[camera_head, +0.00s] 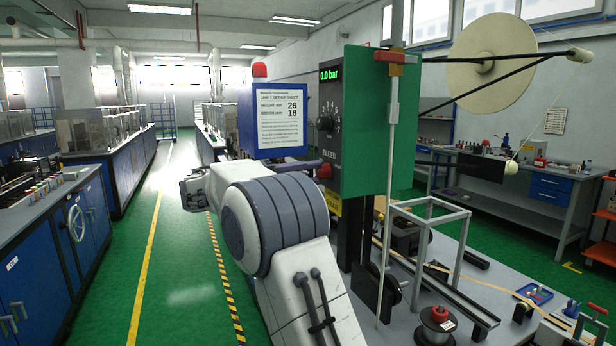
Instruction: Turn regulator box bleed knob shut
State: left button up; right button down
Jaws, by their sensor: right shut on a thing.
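The regulator box (332,122) is a dark panel on a green plate, with a green display reading 0.0 bar and a dark dial marked with numbers. Below the word BLEED is the red bleed knob (325,172). My right gripper (315,168) reaches the knob from the left and is shut on it. My own large white and grey arm hides most of this gripper, so only a dark finger part shows. How far the knob is turned cannot be made out.
A set-up sheet on a blue board (281,117) stands just left of the box. A thin pale rod (390,200) hangs in front of the green plate (365,110). A grey bench (430,265) with a frame and spool lies lower right. Green floor is open at left.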

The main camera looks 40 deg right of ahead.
jog(key=shift+f, duration=0.1)
jog(key=c, duration=0.5)
grip_release()
jog(key=b+v, duration=0.1)
jog(key=v, duration=0.9)
jog(key=shift+a, duration=0.3)
